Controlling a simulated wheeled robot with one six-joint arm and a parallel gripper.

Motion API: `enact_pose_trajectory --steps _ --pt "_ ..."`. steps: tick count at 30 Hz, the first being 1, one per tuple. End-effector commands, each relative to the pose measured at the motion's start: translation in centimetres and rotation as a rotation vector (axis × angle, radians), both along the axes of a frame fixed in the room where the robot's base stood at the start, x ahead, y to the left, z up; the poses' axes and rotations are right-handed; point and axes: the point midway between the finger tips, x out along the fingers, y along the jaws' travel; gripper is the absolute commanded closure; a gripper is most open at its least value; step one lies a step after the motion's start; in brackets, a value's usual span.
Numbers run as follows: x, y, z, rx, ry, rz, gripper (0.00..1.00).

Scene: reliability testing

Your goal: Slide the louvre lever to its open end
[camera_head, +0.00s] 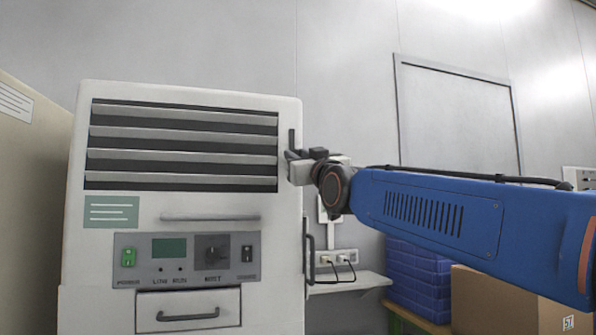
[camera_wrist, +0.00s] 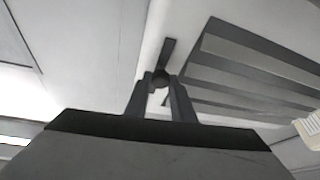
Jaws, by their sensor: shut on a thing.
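The louvre lever's round dark knob (camera_wrist: 161,77) is between my fingertips in the wrist view. My gripper (camera_wrist: 160,88) is shut on it. A dark slot (camera_wrist: 168,52) runs past the knob, with a long stretch visible on its far side and a small dark bit nearer my fingers. In the head view my gripper (camera_head: 291,165) is at the right edge of the louvre panel, and the slot (camera_head: 292,138) shows above it. The knob and lower slot are hidden there. The louvre slats (camera_head: 185,135) are pale, with dark gaps between them.
The white cabinet (camera_head: 180,270) has a control panel (camera_head: 188,250), a drawer handle (camera_head: 188,316) and a horizontal bar (camera_head: 210,218) below the louvres. A side handle (camera_head: 309,252) and plugged sockets (camera_head: 337,258) are below my gripper. Blue crates (camera_head: 417,280) and a cardboard box (camera_head: 500,300) stand at right.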

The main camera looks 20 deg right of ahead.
Motion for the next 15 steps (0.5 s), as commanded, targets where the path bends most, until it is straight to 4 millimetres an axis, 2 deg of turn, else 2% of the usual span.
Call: enact_pose_trajectory --steps 1,3,7,15 --pt "0.1 0.0 1.3 0.001 -0.003 0.000 1.00" --pt "0.1 0.0 2.7 0.001 -0.002 0.000 1.00" --pt "0.0 0.0 4.5 -0.001 -0.002 0.000 1.00" --pt "0.0 0.0 5.1 0.000 0.000 0.001 1.00"
